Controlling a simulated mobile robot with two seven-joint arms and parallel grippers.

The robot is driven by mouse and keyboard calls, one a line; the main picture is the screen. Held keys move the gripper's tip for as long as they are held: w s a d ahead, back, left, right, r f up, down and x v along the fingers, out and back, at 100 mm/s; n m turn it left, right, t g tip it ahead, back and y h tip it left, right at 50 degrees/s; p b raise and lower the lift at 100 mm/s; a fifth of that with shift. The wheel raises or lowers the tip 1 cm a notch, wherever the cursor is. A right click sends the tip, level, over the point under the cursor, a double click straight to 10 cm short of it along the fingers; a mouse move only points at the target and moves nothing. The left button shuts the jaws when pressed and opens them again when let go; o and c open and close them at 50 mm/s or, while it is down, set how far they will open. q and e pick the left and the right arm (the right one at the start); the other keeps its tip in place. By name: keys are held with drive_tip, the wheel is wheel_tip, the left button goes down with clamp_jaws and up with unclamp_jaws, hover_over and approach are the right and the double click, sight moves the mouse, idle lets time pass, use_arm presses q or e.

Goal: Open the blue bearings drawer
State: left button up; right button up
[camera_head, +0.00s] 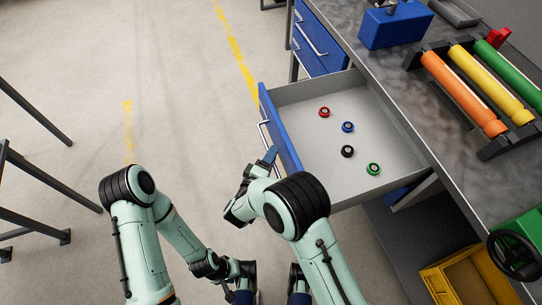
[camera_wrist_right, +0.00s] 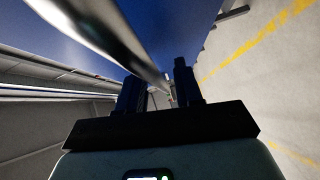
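The open blue drawer (camera_head: 284,137) is pulled well out from under the workbench. Its grey tray holds a red bearing (camera_head: 324,112), a blue bearing (camera_head: 347,127), a black bearing (camera_head: 347,151) and a green bearing (camera_head: 373,169). My right gripper (camera_head: 270,155) is at the silver handle (camera_head: 264,131) on the drawer's front. In the right wrist view, the handle (camera_wrist_right: 115,38) runs down towards the gap between the right gripper's dark fingers (camera_wrist_right: 160,88); I cannot tell whether they clamp it. My left gripper (camera_head: 240,288) is low in the head view, away from the drawer, its fingers unclear.
Other blue drawers (camera_head: 318,45) are closed farther back. The grey workbench (camera_head: 390,75) carries a blue block-shaped object (camera_head: 395,25) and a rack with orange, yellow and green cylinders (camera_head: 465,93). A yellow crate (camera_head: 470,278) sits below at right. The floor left of the drawer is clear; metal legs stand farther left.

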drive_tip(key=p+v, duration=0.1)
drive_tip(key=v, duration=1.2)
drive_tip(key=shift+s, duration=0.2)
